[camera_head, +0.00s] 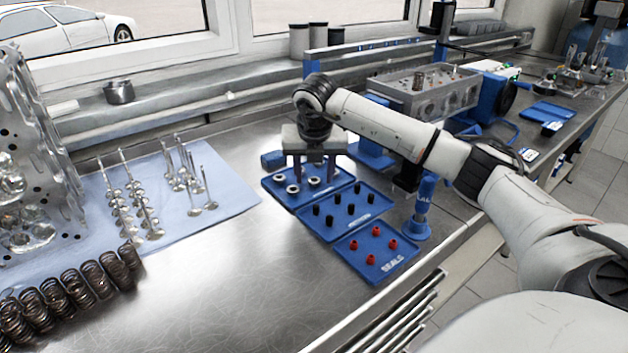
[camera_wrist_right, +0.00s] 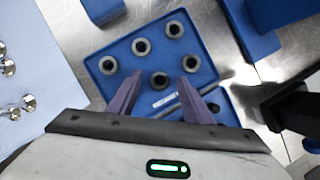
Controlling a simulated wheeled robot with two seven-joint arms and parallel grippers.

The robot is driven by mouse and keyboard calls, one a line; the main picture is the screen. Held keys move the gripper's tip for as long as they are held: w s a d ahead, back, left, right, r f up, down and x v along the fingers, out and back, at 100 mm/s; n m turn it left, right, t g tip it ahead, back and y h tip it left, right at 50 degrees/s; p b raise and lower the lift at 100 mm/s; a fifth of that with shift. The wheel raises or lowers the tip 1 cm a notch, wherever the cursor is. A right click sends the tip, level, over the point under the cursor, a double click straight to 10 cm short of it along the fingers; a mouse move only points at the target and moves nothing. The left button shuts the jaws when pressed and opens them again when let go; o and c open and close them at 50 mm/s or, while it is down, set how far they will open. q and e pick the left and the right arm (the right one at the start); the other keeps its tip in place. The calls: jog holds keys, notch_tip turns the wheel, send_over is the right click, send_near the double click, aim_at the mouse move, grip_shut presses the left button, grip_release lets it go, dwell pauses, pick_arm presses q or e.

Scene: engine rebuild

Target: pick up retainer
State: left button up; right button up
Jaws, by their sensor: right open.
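Several grey ring-shaped retainers (camera_head: 313,182) lie in the rearmost small blue tray (camera_head: 283,199) on the metal bench. In the right wrist view the retainers (camera_wrist_right: 142,46) lie spread over the blue tray (camera_wrist_right: 122,83). My right gripper (camera_head: 314,172) is over this tray, pointing down, its jaws apart. In the right wrist view its purple fingers (camera_wrist_right: 161,76) appear on either side of one retainer (camera_wrist_right: 159,81), with no visible contact. How high the fingertips are above the tray is hard to tell. My left gripper is not in view.
Trays with black parts (camera_head: 345,214) and red seals (camera_head: 386,249) continue toward the front. A blue post (camera_head: 423,207) stands right of them. The bench between is clear.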

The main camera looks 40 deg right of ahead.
jog(key=shift+f, duration=0.1)
jog(key=c, duration=1.1)
